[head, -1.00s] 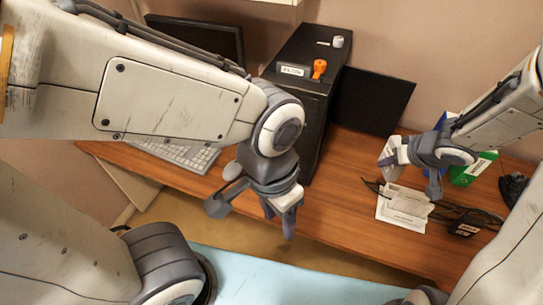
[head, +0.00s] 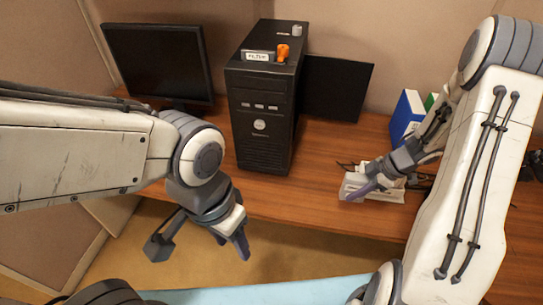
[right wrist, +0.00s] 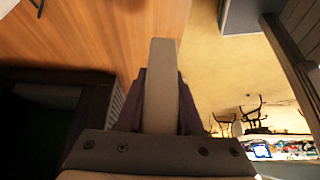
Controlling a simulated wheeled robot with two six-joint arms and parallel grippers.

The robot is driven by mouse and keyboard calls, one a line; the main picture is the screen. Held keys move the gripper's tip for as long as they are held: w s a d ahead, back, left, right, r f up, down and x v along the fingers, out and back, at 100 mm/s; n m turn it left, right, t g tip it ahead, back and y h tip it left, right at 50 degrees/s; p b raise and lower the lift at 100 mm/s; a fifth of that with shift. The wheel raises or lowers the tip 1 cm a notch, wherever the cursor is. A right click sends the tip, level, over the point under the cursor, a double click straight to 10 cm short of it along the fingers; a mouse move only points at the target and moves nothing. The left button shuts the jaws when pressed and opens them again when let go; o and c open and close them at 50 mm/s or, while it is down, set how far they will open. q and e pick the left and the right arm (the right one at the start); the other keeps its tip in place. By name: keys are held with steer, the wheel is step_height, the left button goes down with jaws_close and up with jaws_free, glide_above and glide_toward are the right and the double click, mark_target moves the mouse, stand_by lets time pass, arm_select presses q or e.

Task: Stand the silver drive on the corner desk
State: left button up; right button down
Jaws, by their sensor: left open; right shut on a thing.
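The silver drive (right wrist: 161,75) shows in the right wrist view as a pale grey slab standing up between the dark fingers. My right gripper (right wrist: 157,100) is shut on it. I cannot tell whether the drive touches the desk. My left gripper (head: 202,246) is open and empty, in front of the desk edge.
A black computer tower (head: 260,120) with an orange-topped item (head: 283,52) stands mid-desk, between two dark monitors (head: 158,60) (head: 335,88). Blue and green binders (head: 406,115) stand at the right. Bare wood lies before the tower. A pale blue surface (head: 260,290) is at the bottom.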

steer(key=w+a+f, duration=0.2)
steer(key=w, duration=0.1)
steer(key=w+a+f, duration=0.2)
steer(key=a, duration=0.1)
steer(key=w+a+f, duration=0.2)
steer(key=w+f, duration=0.1)
steer(key=shift+w+a, duration=0.15)
steer(key=shift+w, duration=0.15)
steer(key=shift+w+a+f, duration=0.1)
steer(key=shift+f, duration=1.95)
steer(key=shift+f, duration=0.15)
steer(key=c, duration=0.6)
jaws_free()
steer(key=shift+o, duration=0.2)
